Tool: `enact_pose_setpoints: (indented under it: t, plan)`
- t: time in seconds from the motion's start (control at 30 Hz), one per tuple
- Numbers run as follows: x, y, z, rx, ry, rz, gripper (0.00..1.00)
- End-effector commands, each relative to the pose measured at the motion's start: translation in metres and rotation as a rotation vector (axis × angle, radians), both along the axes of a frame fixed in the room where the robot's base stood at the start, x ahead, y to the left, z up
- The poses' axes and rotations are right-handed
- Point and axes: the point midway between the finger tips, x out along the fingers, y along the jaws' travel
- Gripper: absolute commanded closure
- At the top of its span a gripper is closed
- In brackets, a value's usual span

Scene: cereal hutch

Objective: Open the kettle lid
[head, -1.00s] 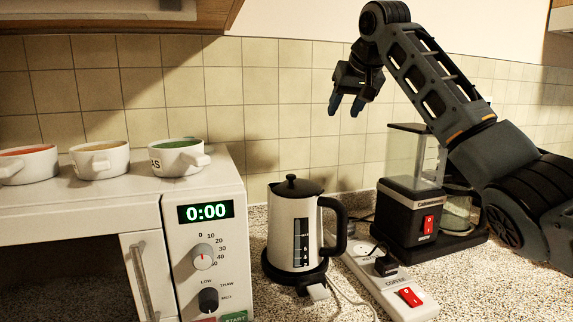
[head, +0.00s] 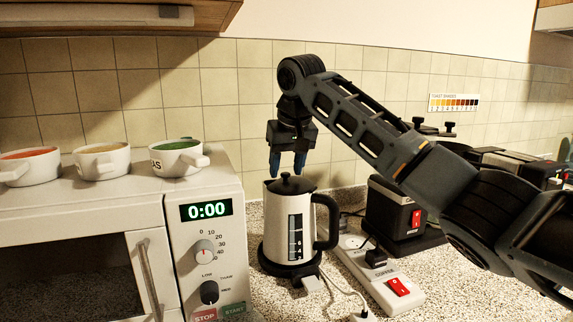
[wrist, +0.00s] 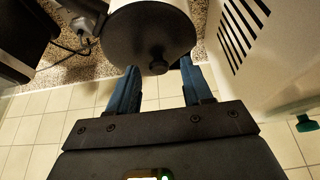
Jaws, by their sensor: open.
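The white kettle (head: 273,222) stands upright on its black base on the counter, right of the microwave. Its black lid (head: 290,186) with a round knob lies flat on top and looks closed. My gripper (head: 287,172) points down just above the lid, with its blue fingers open around the knob's height. In the wrist view the lid (wrist: 135,38) and its knob (wrist: 157,66) show ahead of my open fingers (wrist: 155,82), with the knob between the fingertip lines. I cannot tell whether a finger touches the lid.
The microwave (head: 205,285) stands close on the left, with several mugs (head: 178,158) on top. A power strip (head: 385,290) with red switches and cables lies to the right. A black coffee maker (head: 392,212) stands behind my arm.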

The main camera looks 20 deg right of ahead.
Motion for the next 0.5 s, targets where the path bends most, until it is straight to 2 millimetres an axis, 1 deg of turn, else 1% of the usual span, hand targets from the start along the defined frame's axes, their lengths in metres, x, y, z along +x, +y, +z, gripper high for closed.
enact_pose_setpoints:
  t: [0.27, 0.37, 0.5]
  plan:
    - [0.0011, -0.0002, -0.0024, 0.0, -0.001, 0.0, 0.5]
    - [0.001, -0.0003, -0.0022, 0.0, -0.001, 0.0, 0.58]
    - [0.0011, -0.0003, -0.0021, 0.0, -0.001, 0.0, 0.71]
